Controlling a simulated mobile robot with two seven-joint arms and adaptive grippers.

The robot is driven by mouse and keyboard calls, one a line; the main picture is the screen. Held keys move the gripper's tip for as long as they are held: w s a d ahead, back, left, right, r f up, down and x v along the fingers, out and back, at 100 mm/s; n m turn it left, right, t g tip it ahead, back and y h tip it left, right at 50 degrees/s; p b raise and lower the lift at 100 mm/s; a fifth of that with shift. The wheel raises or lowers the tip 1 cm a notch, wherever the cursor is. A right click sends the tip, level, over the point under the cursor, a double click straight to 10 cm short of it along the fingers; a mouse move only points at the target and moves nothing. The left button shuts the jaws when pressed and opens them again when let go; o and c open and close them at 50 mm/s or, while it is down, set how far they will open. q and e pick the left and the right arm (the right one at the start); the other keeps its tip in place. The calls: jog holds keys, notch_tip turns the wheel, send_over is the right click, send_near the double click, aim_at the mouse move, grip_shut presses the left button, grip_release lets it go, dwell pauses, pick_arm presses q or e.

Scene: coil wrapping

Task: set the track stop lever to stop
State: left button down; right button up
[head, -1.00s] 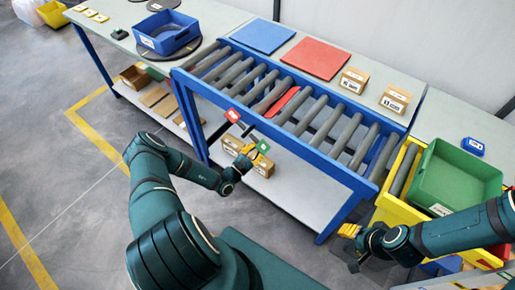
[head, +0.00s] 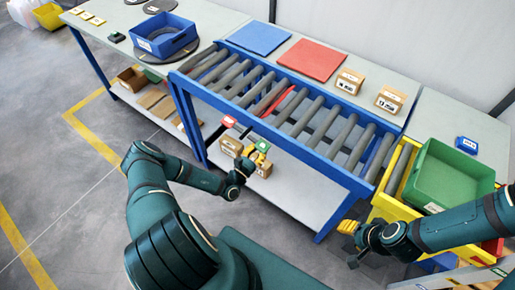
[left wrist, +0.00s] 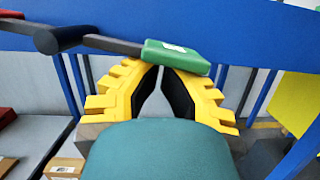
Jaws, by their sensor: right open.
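The track stop lever (left wrist: 113,44) is a dark bar on a round pivot at the front of the blue conveyor frame (head: 310,155). One end carries a red plate (head: 228,121), the other a green plate (head: 263,146). The red stop strip (head: 285,100) shows as a narrow band between the rollers. My left gripper (left wrist: 160,68) is shut and empty, its yellow fingertips together right under the green plate and seemingly touching it; in the head view they are partly hidden behind that plate. My right gripper (head: 350,242) is open and empty, beside the yellow crate.
Boxes (head: 231,146) stand on the shelf below the conveyor, close to my left gripper. A green bin (head: 450,180) sits by the yellow crate (head: 395,208) at right. A blue bin (head: 165,40) stands on the left table.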

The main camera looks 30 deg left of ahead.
pick_arm(q)
jog(key=r+n, duration=0.1)
jog(key=n, duration=0.1)
jog(key=r+n+y+p, duration=0.1)
jog(key=shift+d+r+n, duration=0.15)
jog(key=shift+d+n, duration=0.2)
jog(key=shift+n, duration=0.05)
jog(key=shift+d+r+n+y+p, duration=0.1)
jog(key=shift+r+n+y+p, duration=0.6)
jog(key=shift+n, duration=0.3)
jog(key=shift+r+n+y+p, duration=0.15)
jog(key=shift+r+n+p, duration=0.15)
jog(key=shift+n, duration=0.3)
jog(key=shift+r+n+y+p, duration=0.15)
jog(key=shift+n+p, duration=0.2)
jog(key=shift+n, duration=0.25)
jog(key=shift+r+p, duration=0.3)
jog(key=shift+p, duration=0.05)
jog(key=shift+r, duration=0.1)
